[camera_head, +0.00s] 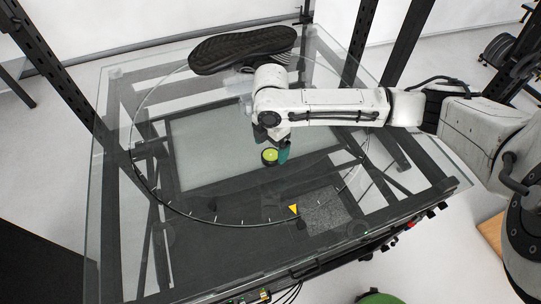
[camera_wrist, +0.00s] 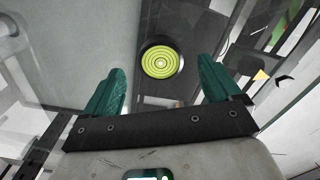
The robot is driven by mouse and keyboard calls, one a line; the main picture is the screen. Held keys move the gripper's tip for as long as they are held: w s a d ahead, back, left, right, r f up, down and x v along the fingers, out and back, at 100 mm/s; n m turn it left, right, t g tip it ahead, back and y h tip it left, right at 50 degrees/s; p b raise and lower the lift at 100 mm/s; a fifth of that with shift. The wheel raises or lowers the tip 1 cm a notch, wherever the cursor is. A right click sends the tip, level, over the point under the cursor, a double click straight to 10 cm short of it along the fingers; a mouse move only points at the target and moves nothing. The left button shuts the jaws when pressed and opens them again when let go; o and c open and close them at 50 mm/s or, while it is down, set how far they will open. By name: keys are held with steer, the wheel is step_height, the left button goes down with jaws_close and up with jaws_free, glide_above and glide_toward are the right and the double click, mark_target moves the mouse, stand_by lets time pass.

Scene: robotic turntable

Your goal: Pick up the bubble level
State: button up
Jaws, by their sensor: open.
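The bubble level (camera_head: 270,156) is a small round black disc with a yellow-green ringed face. It lies on the glass turntable top (camera_head: 200,212). In the wrist view the bubble level (camera_wrist: 161,60) shows face-on, between and a little beyond the two fingertips. My gripper (camera_head: 271,140) points down right at the bubble level in the head view. In the wrist view my gripper (camera_wrist: 160,85) has its two green fingers spread wide, with nothing between them. I cannot tell whether a finger touches the level.
A black shoe sole (camera_head: 243,49) lies at the back of the glass, behind my arm. A yellow triangle marker (camera_head: 294,209) sits near the front of the turntable ring. Dark frame posts stand around the table. The front left of the glass is clear.

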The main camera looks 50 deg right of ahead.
mark_target(271, 155)
steer(key=shift+f, duration=1.6)
